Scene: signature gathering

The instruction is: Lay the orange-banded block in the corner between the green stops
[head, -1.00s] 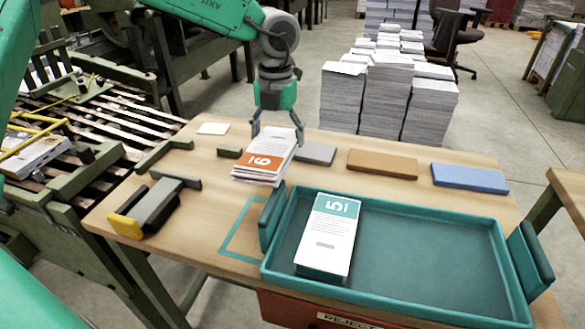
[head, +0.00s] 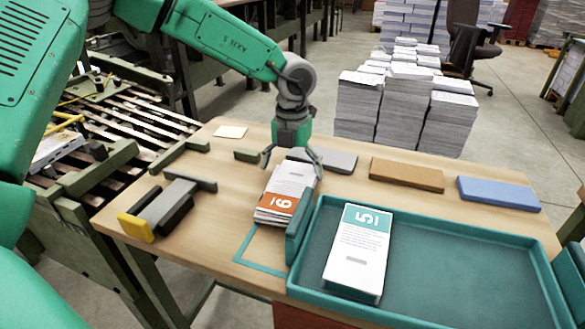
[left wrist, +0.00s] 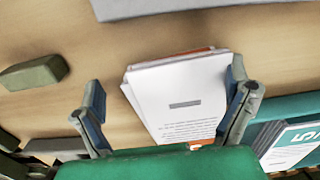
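The orange-banded block (head: 283,192), a white printed stack with an orange band, rests on the table beside the tray's left handle. My left gripper (head: 292,160) is open over its far end. In the left wrist view the block (left wrist: 180,98) lies between the spread fingers (left wrist: 168,95); there is a gap at the left finger, and the right finger is close to the block's edge. A long green stop (head: 180,157) and a short green stop (head: 247,155) stand to the left, with open table around their corner. My right gripper is out of view.
A teal tray (head: 450,262) holds a teal-banded block (head: 358,252). Grey (head: 335,161), brown (head: 407,174) and blue (head: 498,193) pads line the back. A grey tool with a yellow end (head: 135,227) lies at left. A teal outline (head: 248,256) marks the table.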

